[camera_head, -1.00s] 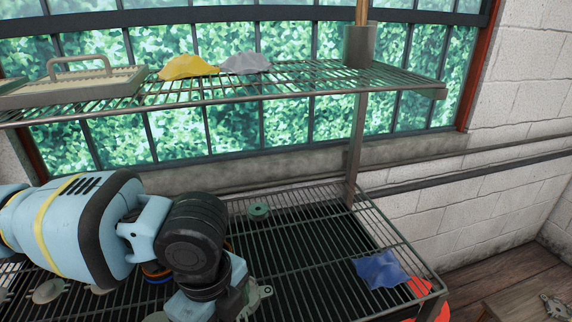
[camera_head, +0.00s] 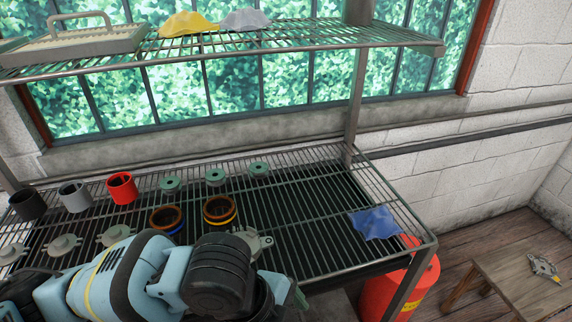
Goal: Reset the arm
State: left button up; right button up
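One light-blue arm of mine with dark joints reaches in from the lower left, over the front of the lower wire shelf (camera_head: 325,215). Its end runs down near the bottom middle, and I cannot make out its fingertips. No second arm shows. Close to the arm stand two dark ring parts with copper insides, one with a blue band (camera_head: 168,220) and one with a yellow band (camera_head: 219,211). A grey metal end housing (camera_head: 262,241) lies partly behind the wrist.
Cups in black (camera_head: 28,204), grey (camera_head: 75,197) and red (camera_head: 122,189), green discs (camera_head: 215,175) and grey housings (camera_head: 64,244) stand on the lower shelf. A blue cloth (camera_head: 375,223) lies right. The upper shelf (camera_head: 300,40) overhangs. A red bin (camera_head: 385,292) stands below.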

pick_arm(q)
jog(key=s+a+f+n+t+h, duration=0.1)
jog(key=s+a+f+n+t, duration=0.2)
jog(key=f+n, duration=0.35)
jog(key=s+a+f+n, duration=0.2)
jog(key=a+f+n, duration=0.3)
jog(key=n, duration=0.3)
jog(key=s+a+f+n+g+y, duration=0.1)
jog(key=s+a+f+n+y, duration=0.25)
jog(key=s+a, duration=0.4)
jog(key=s+a+f+n+g+y, duration=0.1)
jog(key=s+a+f+n+y, duration=0.2)
jog(key=s+a, duration=0.4)
jog(key=w+d+f+t+h+p, duration=0.1)
jog(key=w+d+f+t+h, duration=0.1)
jog(key=w+f+t, duration=0.6)
jog(key=shift+d+f+h, duration=0.2)
jog(key=shift+f+h, duration=0.2)
jog(key=shift+h, duration=0.05)
pick_arm(e)
jog(key=shift+w+r, duration=0.65)
jog(key=shift+r, duration=0.1)
